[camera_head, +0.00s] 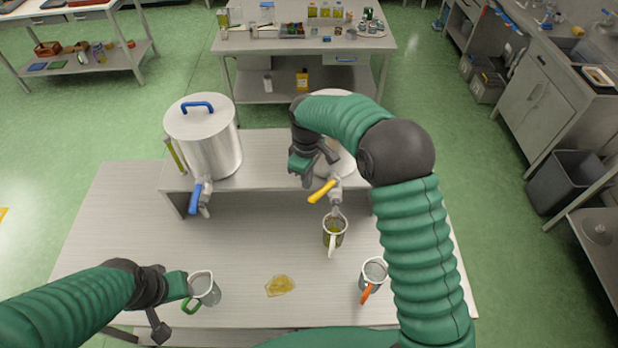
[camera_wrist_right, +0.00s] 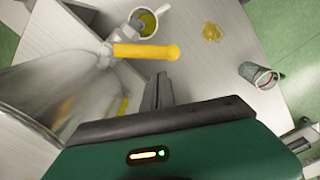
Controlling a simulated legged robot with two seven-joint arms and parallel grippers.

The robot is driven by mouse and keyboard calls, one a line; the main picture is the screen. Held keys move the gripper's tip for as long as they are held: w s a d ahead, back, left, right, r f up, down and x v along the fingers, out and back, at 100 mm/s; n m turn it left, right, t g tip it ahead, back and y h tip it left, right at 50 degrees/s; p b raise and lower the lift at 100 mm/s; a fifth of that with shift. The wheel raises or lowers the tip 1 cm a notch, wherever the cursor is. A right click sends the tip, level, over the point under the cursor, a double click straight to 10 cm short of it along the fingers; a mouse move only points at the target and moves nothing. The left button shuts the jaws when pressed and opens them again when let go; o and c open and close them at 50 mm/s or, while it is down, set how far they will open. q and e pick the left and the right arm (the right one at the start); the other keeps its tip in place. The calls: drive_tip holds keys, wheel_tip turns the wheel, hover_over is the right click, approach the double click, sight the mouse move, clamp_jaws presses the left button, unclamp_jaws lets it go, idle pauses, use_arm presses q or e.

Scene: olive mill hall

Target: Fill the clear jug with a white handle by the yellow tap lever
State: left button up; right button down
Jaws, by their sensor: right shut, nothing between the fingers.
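The clear jug with a white handle (camera_head: 334,230) stands upright under the tap with the yellow lever (camera_head: 322,191); yellow-green oil shows inside it. The jug (camera_wrist_right: 147,22) and the yellow lever (camera_wrist_right: 147,52) also show in the right wrist view. I cannot tell whether oil is running. The lever points sideways from the tap, to the left in the head view. My right gripper (camera_head: 318,170) is shut and empty just behind the lever, its fingers (camera_wrist_right: 160,92) apart from it in the wrist view. My left gripper (camera_head: 182,291) is beside the green-handled jug (camera_head: 205,288); its fingers are unclear.
A steel drum (camera_head: 208,145) with a blue tap lever (camera_head: 196,198) stands on the raised shelf at left. The yellow-lever drum (camera_head: 345,160) is partly hidden by my right arm. An orange-handled jug (camera_head: 373,273) stands front right. An oil puddle (camera_head: 280,286) lies mid-table.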

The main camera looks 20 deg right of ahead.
sight(324, 189)
drive_tip(key=f, duration=0.1)
drive_tip(key=f+b, duration=0.1)
drive_tip(key=s+f, duration=0.1)
drive_tip(key=shift+d+f, duration=0.15)
drive_tip(key=shift+d, duration=0.25)
drive_tip(key=shift+a, duration=0.3)
drive_tip(key=shift+d, duration=0.25)
idle(0.4)
drive_tip(key=shift+a, duration=0.15)
idle(2.5)
